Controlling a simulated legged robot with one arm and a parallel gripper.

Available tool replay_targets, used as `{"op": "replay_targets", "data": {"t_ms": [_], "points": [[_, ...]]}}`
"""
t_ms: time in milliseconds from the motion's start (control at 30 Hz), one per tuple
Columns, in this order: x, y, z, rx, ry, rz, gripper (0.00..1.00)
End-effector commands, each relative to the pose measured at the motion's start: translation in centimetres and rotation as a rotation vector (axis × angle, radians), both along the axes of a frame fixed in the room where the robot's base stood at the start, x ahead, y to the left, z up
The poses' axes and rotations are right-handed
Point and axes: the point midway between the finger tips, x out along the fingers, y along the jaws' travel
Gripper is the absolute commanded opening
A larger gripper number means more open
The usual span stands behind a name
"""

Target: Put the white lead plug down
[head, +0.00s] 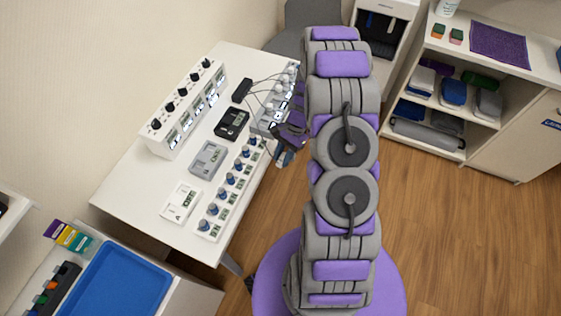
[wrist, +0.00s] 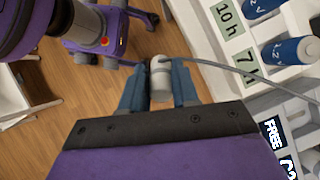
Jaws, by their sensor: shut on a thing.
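The white lead plug (wrist: 161,78) is between the two blue fingers of my gripper (wrist: 159,84) in the wrist view, with a grey cable running from it to the right. My gripper is shut on it, over the floor just off the table's edge. In the head view my gripper (head: 284,155) is small and partly hidden by my arm, at the right edge of the white table (head: 115,190). The plug cannot be made out there.
A grey unit with cables (head: 272,105), a black meter (head: 232,123), a grey meter (head: 208,159) and a white charger box (head: 187,108) stand on the table. Bare tabletop lies at the lower left.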

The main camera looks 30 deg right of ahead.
Motion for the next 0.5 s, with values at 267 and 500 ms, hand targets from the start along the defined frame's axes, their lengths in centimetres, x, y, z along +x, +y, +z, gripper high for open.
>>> {"op": "replay_targets", "data": {"t_ms": [267,500], "points": [[6.4,-2.2,2.4,-0.355,-0.224,0.468,0.00],[12.2,-2.1,6.0,-0.488,-0.414,0.726,0.00]]}}
